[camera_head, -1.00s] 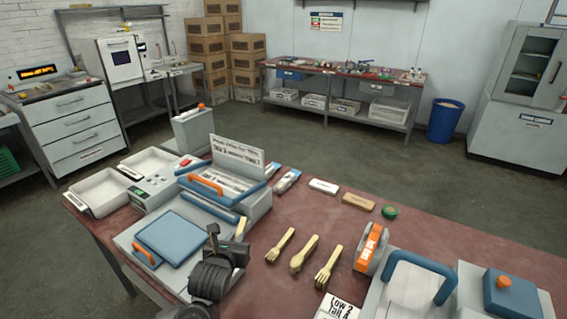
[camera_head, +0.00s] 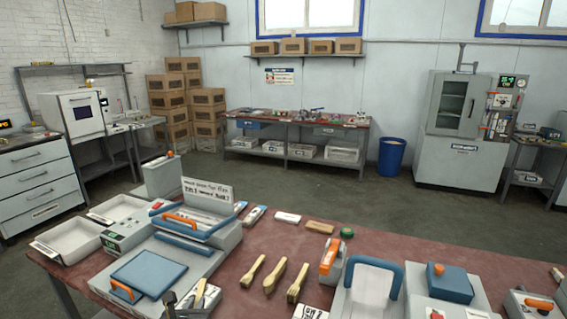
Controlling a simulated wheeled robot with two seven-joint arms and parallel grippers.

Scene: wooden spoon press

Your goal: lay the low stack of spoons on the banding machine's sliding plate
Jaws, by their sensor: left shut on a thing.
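My left gripper (camera_head: 188,304) is at the bottom edge, partly cut off, in front of the grey machine with the blue plate (camera_head: 150,274). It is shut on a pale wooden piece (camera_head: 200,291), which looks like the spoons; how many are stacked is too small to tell. On the table to its right lie three wooden pieces or stacks: a fork-like one (camera_head: 252,270), a spoon-like one (camera_head: 274,276) and another fork-like one (camera_head: 298,283). A grey machine with a blue arch (camera_head: 374,264) stands further right. Which machine is the banding machine I cannot tell for sure. My right gripper is out of view.
An orange-banded device (camera_head: 331,260) stands left of the blue arch. A blue box with an orange knob (camera_head: 450,283) is right of it. White trays (camera_head: 70,242) stand at the left. The red table top (camera_head: 400,250) is bare behind the arch.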

